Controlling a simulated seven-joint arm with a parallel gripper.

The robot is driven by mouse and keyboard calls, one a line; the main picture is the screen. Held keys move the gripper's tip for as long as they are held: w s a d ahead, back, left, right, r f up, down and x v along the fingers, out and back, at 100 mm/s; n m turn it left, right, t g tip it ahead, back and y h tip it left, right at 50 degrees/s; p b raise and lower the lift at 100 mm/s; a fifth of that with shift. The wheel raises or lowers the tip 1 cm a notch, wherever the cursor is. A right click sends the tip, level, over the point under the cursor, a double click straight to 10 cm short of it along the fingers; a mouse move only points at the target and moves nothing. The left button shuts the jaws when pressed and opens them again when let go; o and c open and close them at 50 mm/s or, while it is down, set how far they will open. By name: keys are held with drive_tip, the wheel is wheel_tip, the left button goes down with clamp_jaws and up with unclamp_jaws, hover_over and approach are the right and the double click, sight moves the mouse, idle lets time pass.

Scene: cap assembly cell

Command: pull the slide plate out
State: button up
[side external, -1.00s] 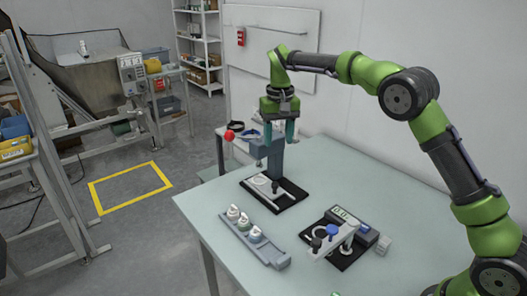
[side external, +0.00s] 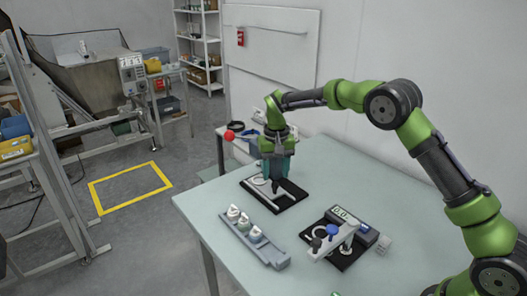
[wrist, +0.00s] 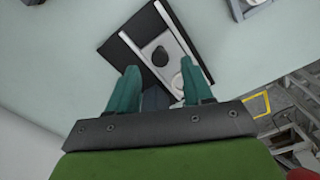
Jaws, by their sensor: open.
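The slide plate (wrist: 146,38) is a light strip lying on a black base (side external: 292,199) on the table. A dark knob (wrist: 160,56) stands on the plate. The plate also shows in the side view (side external: 258,182), partly hidden by my gripper. A pale round part (wrist: 177,83) sits on the plate near the right finger. My gripper (wrist: 160,66) is open, its two teal fingers apart, pointing down over the plate. In the wrist view the knob appears between and just ahead of the fingertips. I cannot tell whether they touch it.
A red ball-ended lever (side external: 229,135) sticks out left of my gripper. A grey tray (side external: 272,258) with several white-topped jars stands in front.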

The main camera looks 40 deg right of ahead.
sight(275, 184)
drive_tip(key=shift+f, duration=1.6)
clamp_jaws()
